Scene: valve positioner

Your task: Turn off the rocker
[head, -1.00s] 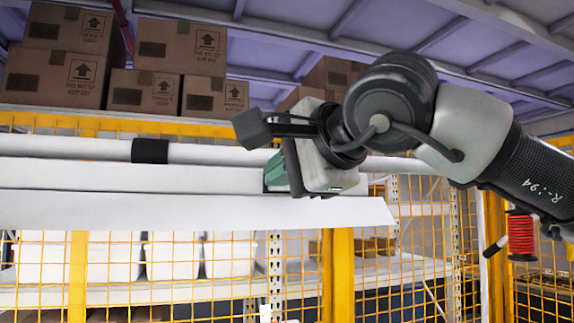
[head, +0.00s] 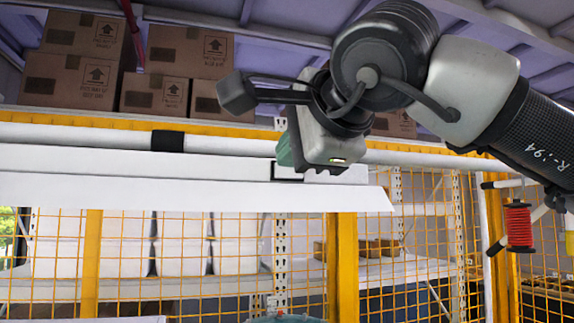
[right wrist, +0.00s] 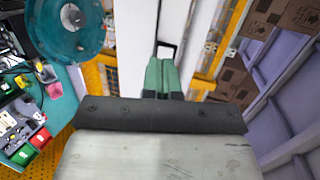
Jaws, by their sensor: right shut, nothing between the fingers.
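A small dark-framed rectangle (head: 288,176), perhaps the rocker, is set in the white beam (head: 120,190). The gripper partly hides it in the head view, and whether it is pressed cannot be told. It shows as a dark outline (right wrist: 166,46) on the white strip in the right wrist view. My right gripper (head: 285,152) is shut and empty, in front of the beam beside the frame. Its green fingers (right wrist: 164,78) lie together and point toward the frame in the right wrist view. Contact cannot be told. My left gripper is not in view.
Cardboard boxes (head: 70,78) stand on a shelf behind the beam. Yellow mesh fencing (head: 240,240) is below. A red spool (head: 518,227) hangs at right. In the right wrist view, a teal round part (right wrist: 68,28) and a bench with red and green parts (right wrist: 22,140) are at left.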

